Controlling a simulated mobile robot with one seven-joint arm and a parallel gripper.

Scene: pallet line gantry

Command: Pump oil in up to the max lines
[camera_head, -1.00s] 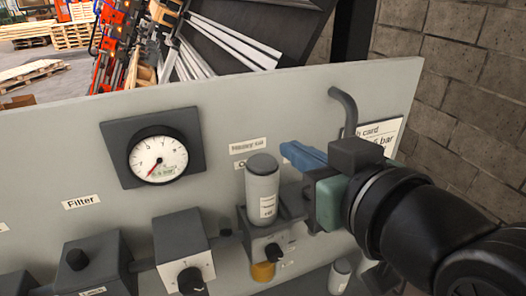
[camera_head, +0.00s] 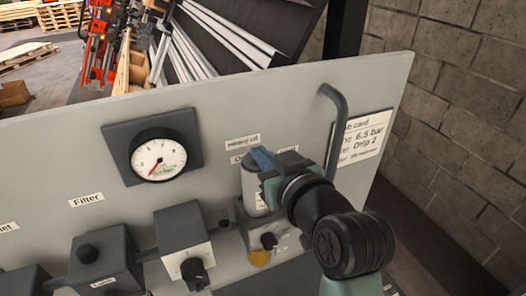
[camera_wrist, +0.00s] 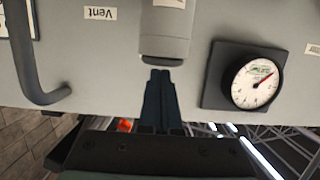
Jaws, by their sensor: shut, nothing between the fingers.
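A grey upright cylinder (camera_head: 249,182) stands on the lubricator block at the panel, under a "Heavy oil" label (camera_head: 242,142). An amber oil bowl (camera_head: 259,258) hangs below the block; I cannot make out any max line on it. My gripper (camera_head: 262,158) is at the cylinder's top and hides part of it. In the wrist view, which is upside down, my gripper (camera_wrist: 162,74) has its dark blue fingers shut together and empty. Their tips are right at the end of the cylinder (camera_wrist: 166,25); I cannot tell whether they touch.
A round pressure gauge (camera_head: 158,158) is left of the cylinder, with a filter block (camera_head: 98,262) and a regulator block with a knob (camera_head: 183,240) below it. A bent pipe (camera_head: 337,120) and a job card (camera_head: 364,138) are to the right. A "Vent" label (camera_wrist: 100,13) shows.

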